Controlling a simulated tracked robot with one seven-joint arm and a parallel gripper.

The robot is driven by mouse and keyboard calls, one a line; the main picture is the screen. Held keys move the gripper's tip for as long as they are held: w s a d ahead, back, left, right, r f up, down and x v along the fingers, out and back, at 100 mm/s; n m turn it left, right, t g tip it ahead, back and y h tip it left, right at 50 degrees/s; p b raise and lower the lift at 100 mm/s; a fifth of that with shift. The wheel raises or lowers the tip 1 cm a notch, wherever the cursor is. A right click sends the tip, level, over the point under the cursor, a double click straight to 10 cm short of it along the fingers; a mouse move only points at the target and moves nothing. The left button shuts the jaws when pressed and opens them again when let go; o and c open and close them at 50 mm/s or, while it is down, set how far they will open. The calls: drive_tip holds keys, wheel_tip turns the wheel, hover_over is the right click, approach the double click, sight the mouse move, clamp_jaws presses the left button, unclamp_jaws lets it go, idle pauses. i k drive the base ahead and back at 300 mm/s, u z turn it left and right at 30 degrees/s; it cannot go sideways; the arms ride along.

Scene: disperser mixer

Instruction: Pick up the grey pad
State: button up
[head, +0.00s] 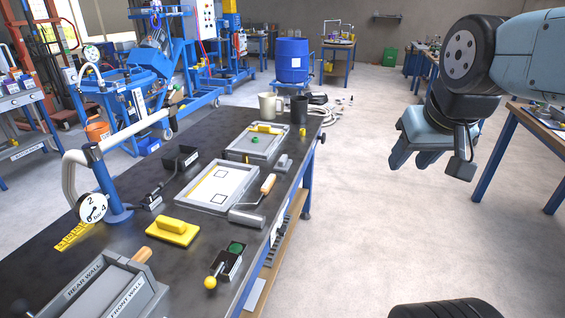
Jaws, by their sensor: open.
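My gripper (414,160) hangs at the right, fingers down, over the bare floor and well apart from the dark workbench (130,190). It is open, with nothing between its fingers. A small grey block (284,163) lies on the bench near its right edge, beside the far tray. It may be the grey pad, but I cannot tell for sure. A yellow pad with a handle (173,232) lies flat at the middle front of the bench.

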sight(284, 164)
drive_tip(key=u, duration=0.1)
drive_tip(key=i, duration=1)
drive_tip(key=z, duration=0.1)
